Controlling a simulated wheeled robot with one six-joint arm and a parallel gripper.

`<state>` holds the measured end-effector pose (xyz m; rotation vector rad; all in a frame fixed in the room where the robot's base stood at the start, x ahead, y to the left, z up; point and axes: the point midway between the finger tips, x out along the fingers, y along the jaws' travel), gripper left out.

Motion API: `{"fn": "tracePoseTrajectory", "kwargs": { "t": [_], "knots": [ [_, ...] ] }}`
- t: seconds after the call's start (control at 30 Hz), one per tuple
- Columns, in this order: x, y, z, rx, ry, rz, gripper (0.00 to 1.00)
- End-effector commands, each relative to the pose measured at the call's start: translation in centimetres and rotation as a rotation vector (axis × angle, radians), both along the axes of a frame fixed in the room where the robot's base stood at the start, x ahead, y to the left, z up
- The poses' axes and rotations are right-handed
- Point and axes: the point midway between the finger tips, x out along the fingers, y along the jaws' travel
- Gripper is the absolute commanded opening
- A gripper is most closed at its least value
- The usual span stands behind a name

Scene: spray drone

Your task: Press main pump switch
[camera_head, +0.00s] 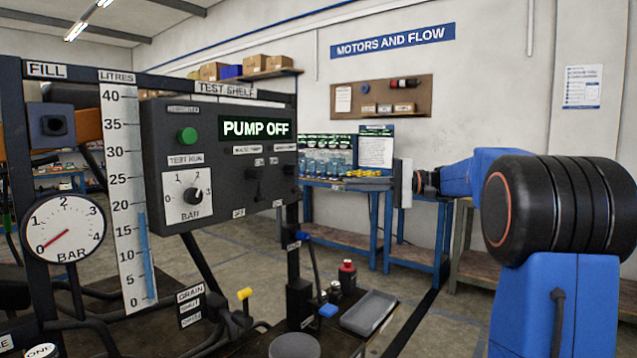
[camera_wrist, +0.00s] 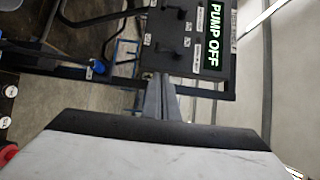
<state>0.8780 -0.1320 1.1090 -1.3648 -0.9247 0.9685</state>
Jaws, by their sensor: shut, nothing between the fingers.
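The dark control box (camera_head: 225,218) shows a lit PUMP OFF display (camera_head: 256,128). Below the display are two black lever switches, a left one (camera_head: 256,182) and a right one (camera_head: 275,171). Their small labels are too blurred to tell which is the main pump switch. The wrist view shows the box sideways, with the left switch (camera_wrist: 175,12) at the top and the right switch (camera_wrist: 167,48) below it. My gripper (camera_wrist: 161,78) is shut and empty, pointing toward the box's switch side, apparently short of it. In the head view its fingers are not clear.
A pressure gauge (camera_head: 64,228) and litre scale (camera_head: 137,200) stand left. A yellow-tipped drain valve (camera_head: 244,294) and grey tray (camera_head: 369,313) are below. Open floor lies between rig and back tables.

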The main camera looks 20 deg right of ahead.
Motion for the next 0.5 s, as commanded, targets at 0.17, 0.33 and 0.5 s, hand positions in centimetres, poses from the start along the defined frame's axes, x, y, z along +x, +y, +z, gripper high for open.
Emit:
{"fn": "tracePoseTrajectory", "kwargs": {
  "t": [0.17, 0.33, 0.5],
  "knots": [
    [0.47, -0.87, 0.52, 0.024, -0.017, 0.000, 0.00],
    [0.47, -0.88, 0.54, 0.024, -0.017, 0.000, 0.00],
    [0.51, -0.75, 0.53, 0.024, -0.017, 0.000, 0.00]
  ]
}}
